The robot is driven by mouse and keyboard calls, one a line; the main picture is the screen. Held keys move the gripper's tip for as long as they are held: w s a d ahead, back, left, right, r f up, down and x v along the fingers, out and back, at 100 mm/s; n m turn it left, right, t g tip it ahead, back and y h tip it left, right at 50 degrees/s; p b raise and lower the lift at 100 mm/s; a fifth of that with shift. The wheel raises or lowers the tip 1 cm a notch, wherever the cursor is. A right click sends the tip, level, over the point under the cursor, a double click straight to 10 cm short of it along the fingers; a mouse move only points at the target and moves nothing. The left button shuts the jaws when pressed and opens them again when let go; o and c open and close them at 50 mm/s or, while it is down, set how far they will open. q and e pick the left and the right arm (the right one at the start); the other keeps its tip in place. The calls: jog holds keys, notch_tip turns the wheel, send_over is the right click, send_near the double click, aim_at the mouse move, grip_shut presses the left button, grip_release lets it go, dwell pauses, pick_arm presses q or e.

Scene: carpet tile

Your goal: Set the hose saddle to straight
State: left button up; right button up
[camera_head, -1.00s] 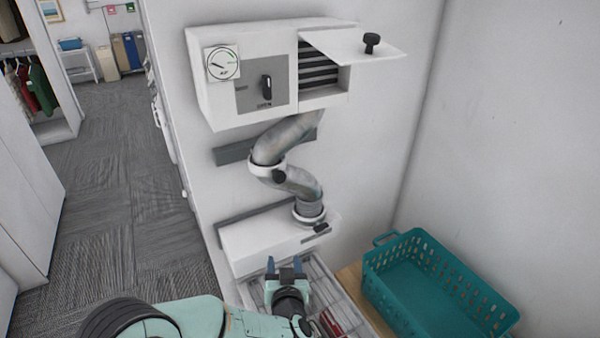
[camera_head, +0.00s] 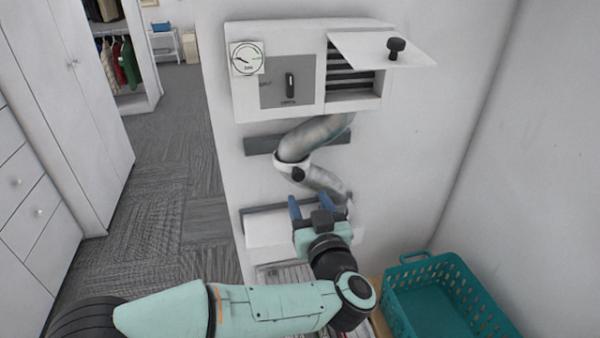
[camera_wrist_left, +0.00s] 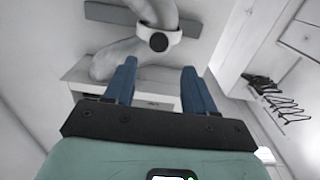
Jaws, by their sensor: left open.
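A bent grey hose (camera_head: 315,136) runs down the wall from under the white wall unit toward a white box (camera_head: 268,229). A white saddle ring with a dark knob (camera_head: 290,167) clasps the hose at its bend, beside the wall. In the left wrist view the saddle (camera_wrist_left: 160,39) shows ahead, beyond the fingertips. My left gripper (camera_head: 314,204) is open and empty, below the saddle and in front of the lower hose end, which it partly hides. Its blue fingers (camera_wrist_left: 158,82) also show in the left wrist view. My right gripper is not in view.
The wall unit (camera_head: 244,101) has a dial, a dark switch and a raised flap with a black knob (camera_head: 396,48). A teal basket (camera_head: 400,294) stands at lower right. Grey carpet (camera_head: 178,140) lies open at left, beside white cabinets.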

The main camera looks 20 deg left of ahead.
aim_at(299, 176)
pick_arm(q)
jog(key=p+x, duration=0.1)
jog(key=x, duration=0.9)
jog(key=shift+w+p, duration=0.25)
jog(key=shift+p, duration=0.05)
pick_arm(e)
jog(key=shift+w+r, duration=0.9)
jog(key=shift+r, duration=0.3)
pick_arm(q)
grip_shut()
